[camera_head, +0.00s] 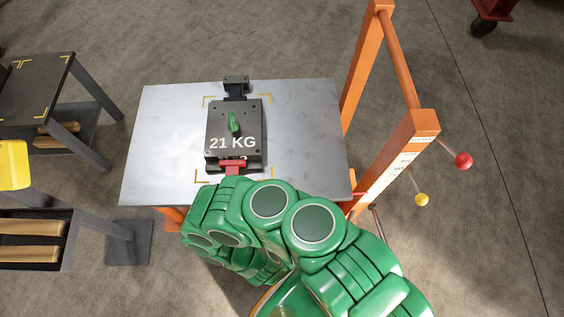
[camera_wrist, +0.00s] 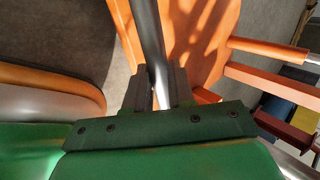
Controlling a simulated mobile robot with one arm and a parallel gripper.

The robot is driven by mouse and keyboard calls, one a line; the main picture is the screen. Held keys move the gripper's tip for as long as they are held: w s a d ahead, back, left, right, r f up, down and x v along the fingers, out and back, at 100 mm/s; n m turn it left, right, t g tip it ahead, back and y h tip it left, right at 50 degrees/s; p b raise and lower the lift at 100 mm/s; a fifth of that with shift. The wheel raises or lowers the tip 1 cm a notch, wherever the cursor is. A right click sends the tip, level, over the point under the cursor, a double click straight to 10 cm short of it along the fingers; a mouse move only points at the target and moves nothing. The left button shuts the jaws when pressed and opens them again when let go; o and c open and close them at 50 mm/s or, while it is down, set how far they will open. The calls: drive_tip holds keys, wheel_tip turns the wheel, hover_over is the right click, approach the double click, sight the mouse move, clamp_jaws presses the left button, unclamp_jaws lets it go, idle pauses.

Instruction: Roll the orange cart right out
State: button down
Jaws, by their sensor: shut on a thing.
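The orange cart (camera_head: 398,140) has a grey metal top, an orange upright frame at its right side, and rods ending in a red ball and a yellow ball. In the wrist view my gripper (camera_wrist: 158,88) is shut on a grey metal bar (camera_wrist: 147,30), and orange parts of the cart (camera_wrist: 205,40) are close behind it. The head view hides my gripper behind my green arm, which reaches over the front of the cart. A dark mould base (camera_head: 220,112) marked 21 KG, with a green handle and a red part at its front, sits on the cart top.
A dark table (camera_head: 58,72) with yellow corner marks stands at the left. Below it are a yellow object (camera_head: 14,165) and a dark rack (camera_head: 72,240) with wooden bars. A red wheeled object (camera_head: 490,10) is at the top right. The floor right of the cart is clear.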

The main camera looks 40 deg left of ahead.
drive_tip(key=shift+s+d, duration=1.15)
drive_tip(key=shift+d, duration=0.05)
drive_tip(key=c, duration=0.9)
unclamp_jaws()
drive_tip(key=shift+a, duration=0.1)
drive_tip(key=shift+r, duration=0.1)
